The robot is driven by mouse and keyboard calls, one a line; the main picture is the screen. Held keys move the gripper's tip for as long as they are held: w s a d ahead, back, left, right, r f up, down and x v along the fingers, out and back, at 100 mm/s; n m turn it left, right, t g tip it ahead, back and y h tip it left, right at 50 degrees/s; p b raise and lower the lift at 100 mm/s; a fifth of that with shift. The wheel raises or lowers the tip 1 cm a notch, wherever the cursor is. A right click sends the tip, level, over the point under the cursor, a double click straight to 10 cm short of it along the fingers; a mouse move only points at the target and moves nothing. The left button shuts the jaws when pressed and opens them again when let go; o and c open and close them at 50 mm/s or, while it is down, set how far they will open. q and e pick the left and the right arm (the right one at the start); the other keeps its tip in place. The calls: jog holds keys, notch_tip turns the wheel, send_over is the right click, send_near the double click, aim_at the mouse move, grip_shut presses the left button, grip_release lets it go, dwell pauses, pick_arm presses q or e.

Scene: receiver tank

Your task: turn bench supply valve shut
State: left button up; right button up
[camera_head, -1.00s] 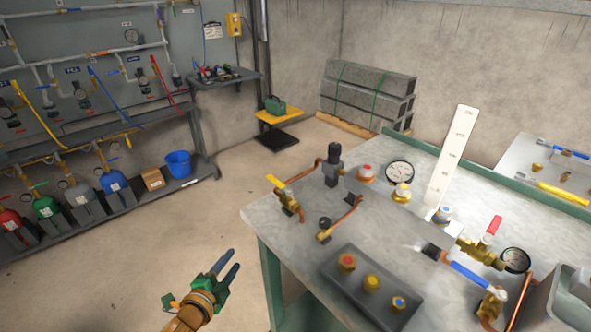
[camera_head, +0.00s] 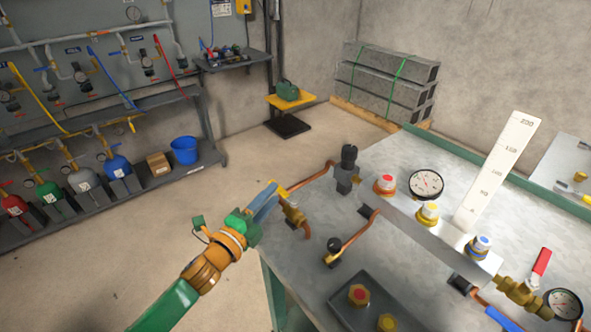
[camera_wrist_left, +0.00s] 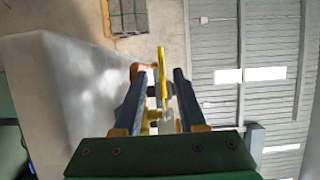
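The bench supply valve (camera_head: 295,216) is a brass valve with a yellow lever at the left edge of the bench. My left gripper (camera_head: 267,200) is at this lever and its blue fingers cover part of it in the head view. In the left wrist view the yellow lever (camera_wrist_left: 162,75) stands between the two fingers (camera_wrist_left: 161,95), with gaps showing on both sides. The fingers are apart and not clamped on it. My right gripper is not in view.
The grey bench top (camera_head: 325,210) carries a black-knobbed regulator (camera_head: 347,165), a copper pipe with a small brass valve (camera_head: 334,250), gauges (camera_head: 426,184) and a dark tray (camera_head: 345,300) close by. Open floor lies left of the bench.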

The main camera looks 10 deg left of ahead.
aim_at(280, 186)
pick_arm(q)
jog(key=x, duration=0.7)
jog(key=shift+s+r, duration=0.1)
jog(key=shift+s, duration=0.05)
jog(key=shift+c, duration=0.6)
grip_shut()
dwell(0.6)
